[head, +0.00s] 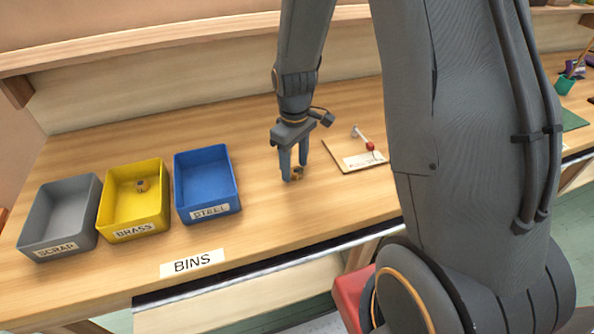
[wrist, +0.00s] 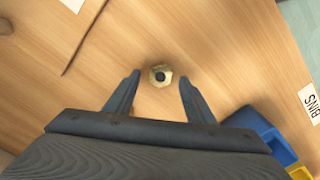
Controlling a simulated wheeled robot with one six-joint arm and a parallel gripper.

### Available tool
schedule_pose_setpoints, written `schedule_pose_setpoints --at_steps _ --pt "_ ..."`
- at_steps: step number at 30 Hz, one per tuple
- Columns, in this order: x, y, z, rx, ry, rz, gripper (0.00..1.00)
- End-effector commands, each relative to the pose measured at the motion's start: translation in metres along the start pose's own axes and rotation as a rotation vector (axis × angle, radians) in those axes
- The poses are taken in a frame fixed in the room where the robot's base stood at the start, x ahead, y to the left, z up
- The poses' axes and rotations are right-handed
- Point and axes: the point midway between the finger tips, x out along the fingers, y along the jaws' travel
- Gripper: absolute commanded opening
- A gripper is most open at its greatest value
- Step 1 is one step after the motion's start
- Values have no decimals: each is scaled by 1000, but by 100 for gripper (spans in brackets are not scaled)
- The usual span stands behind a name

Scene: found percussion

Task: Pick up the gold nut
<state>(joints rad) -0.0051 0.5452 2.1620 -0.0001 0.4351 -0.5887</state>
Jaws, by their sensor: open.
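The gold nut (wrist: 160,75) lies flat on the wooden table, its dark hole facing up in the wrist view. In the head view the nut (head: 298,174) shows low at my gripper's fingertips, partly hidden by them. My gripper (head: 294,176) is open and points down over the table. In the wrist view its two fingers (wrist: 159,80) stand apart on the left and right of the nut, with a gap on each side. The nut is near the level of the fingertips in that view. I cannot tell the exact height of the fingertips above the table.
A grey SCRAP bin (head: 60,245), a yellow BRASS bin (head: 133,229) with a small item inside, and a blue STEEL bin (head: 208,202) stand left of my gripper. A wooden board (head: 345,158) with a red-tipped mallet (head: 369,145) lies right. Table around the nut is clear.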

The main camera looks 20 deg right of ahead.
Motion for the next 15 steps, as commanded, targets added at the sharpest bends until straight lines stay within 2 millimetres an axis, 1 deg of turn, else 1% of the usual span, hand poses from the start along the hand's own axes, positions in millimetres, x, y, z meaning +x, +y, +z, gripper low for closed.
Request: schedule_pose_setpoints --at_steps 3,10,14,15 --pt "5 0 0 0 -1 0 50" --pt "6 0 0 0 0 0 50" --pt "6 0 0 0 1 0 28" --pt "6 0 0 0 1 0 21"
